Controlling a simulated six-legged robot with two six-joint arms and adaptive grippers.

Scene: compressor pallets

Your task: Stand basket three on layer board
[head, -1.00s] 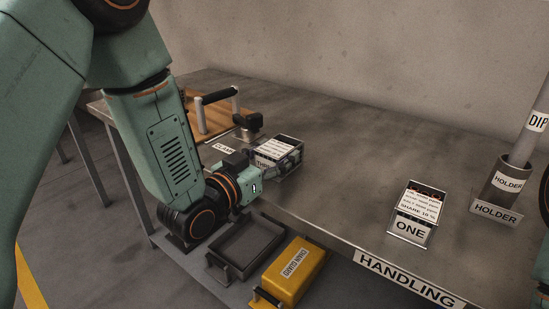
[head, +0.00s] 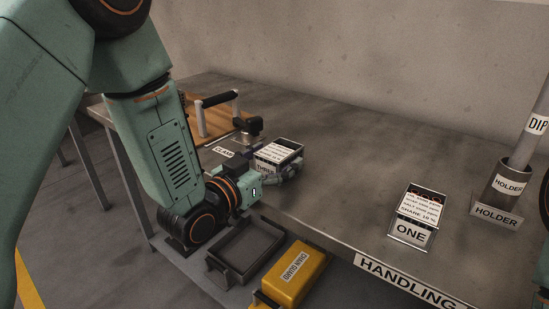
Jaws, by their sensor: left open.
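Basket three (head: 279,152) is a small metal basket with a printed white card and a "THREE" label. It stands upright on the grey table, left of the middle. My left gripper (head: 283,176) is open, low at the near right side of the basket, partly hidden by its own wrist. I cannot tell whether its fingers touch the basket. A brown board (head: 205,128), which looks like the layer board, lies at the table's left end, beyond my left arm and partly hidden by it. My right gripper is not in view.
A clamp (head: 249,126) and a bar handle (head: 217,98) are by the board. Basket one (head: 411,233) stands right, near a holder (head: 503,185) with a pole. A dark tray (head: 243,252) and yellow chain guard (head: 292,272) sit below the table edge. The table's middle is clear.

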